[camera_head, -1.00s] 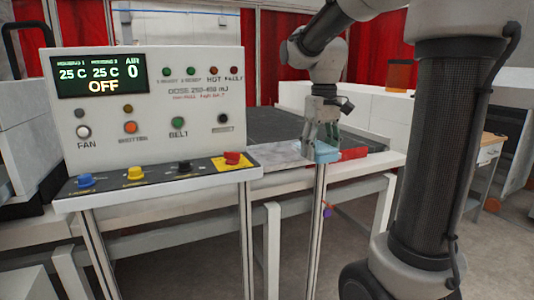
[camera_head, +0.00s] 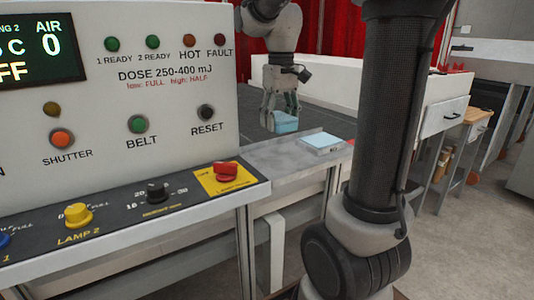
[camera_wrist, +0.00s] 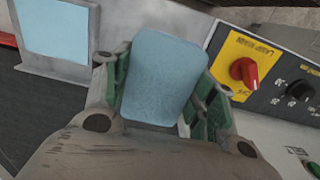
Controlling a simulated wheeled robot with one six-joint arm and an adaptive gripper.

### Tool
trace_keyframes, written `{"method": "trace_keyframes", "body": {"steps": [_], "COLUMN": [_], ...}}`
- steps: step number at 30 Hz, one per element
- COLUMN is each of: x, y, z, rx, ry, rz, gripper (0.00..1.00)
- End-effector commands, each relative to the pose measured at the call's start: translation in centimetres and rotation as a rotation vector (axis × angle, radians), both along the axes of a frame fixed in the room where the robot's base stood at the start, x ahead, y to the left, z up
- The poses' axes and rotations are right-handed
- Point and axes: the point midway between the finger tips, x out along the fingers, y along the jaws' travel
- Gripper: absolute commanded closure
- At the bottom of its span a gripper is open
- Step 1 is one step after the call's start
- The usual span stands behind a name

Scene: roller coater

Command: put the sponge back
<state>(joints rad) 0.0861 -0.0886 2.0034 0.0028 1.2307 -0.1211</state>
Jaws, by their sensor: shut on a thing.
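The sponge (camera_head: 285,122) is a light blue block in the head view. It also fills the middle of the wrist view (camera_wrist: 163,78). My gripper (camera_head: 279,112) is shut on it, with the green-padded fingers at its two sides in the wrist view. The sponge is in front of the dark belt. I cannot tell its exact height. To its right, a pale tray (camera_head: 323,143) with a light blue square on it sits on the grey table ledge. The tray also shows at the upper left of the wrist view (camera_wrist: 82,68).
The control panel (camera_head: 172,192) with a red knob (camera_head: 225,169) stands close on the left. The grey ledge (camera_head: 275,158) between panel and tray is clear. A white cabinet with drawers (camera_head: 443,115) stands at the right.

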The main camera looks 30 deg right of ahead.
Motion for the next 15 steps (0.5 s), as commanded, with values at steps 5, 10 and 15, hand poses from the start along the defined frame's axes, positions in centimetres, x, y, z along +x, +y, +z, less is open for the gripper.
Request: {"method": "trace_keyframes", "body": {"steps": [5,10,15], "x": [-0.1,-0.1,-0.1], "y": [0.0,0.0,0.0], "z": [-2.6,-5.5,-7.5], "rx": [0.001,0.000,0.000], "ry": [0.005,0.003,0.004], "rz": [0.000,0.000,0.000], "gripper": [0.69,0.69,0.69]}}
